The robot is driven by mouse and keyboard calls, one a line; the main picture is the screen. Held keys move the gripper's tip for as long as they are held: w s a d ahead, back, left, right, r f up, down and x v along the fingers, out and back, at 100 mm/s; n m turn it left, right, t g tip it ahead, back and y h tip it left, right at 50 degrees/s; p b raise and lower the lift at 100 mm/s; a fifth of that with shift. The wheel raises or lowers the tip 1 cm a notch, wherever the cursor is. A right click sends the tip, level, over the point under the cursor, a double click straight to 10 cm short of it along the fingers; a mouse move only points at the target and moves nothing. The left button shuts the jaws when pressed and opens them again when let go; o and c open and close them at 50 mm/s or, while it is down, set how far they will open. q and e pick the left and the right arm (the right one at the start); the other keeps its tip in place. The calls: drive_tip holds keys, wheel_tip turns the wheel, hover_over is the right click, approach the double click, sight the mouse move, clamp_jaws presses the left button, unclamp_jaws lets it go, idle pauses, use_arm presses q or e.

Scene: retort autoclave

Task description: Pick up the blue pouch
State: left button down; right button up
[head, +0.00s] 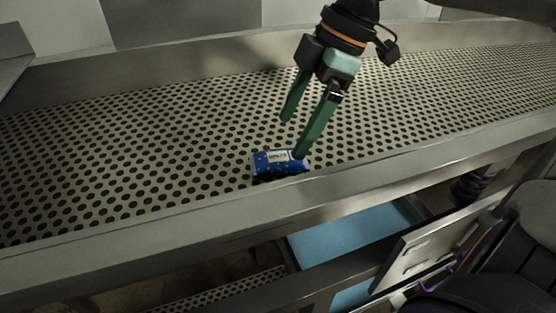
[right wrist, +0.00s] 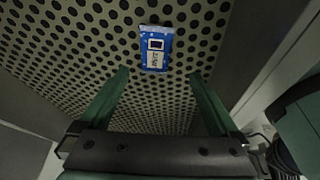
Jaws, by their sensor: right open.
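The blue pouch (head: 268,162), with a white label, lies on the perforated metal shelf (head: 130,150) near its front rail. My right gripper (head: 292,138) reaches down from above with its two green fingers apart and nothing between them. In the head view its nearer fingertip overlaps the pouch's right end; I cannot tell whether it touches. In the right wrist view the pouch (right wrist: 157,58) lies beyond the fingertips, roughly in line with the gap between the right gripper's fingers (right wrist: 158,75). My left gripper is not in view.
A raised metal rail (head: 200,215) runs along the shelf's front edge, close to the pouch. A metal wall (head: 180,68) stands along the back. The shelf is clear to the left and right of the pouch. Below the rail is a blue surface (head: 350,232).

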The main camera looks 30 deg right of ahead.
sight(280, 156)
drive_tip(key=x, duration=0.6)
drive_tip(key=shift+w+d+f+b, duration=0.25)
drive_tip(key=shift+w+f+b, duration=0.05)
drive_tip(key=shift+w+f, duration=0.05)
drive_tip(key=c, duration=1.5)
drive_tip(key=shift+o, duration=0.2)
drive_tip(key=shift+r, duration=0.15)
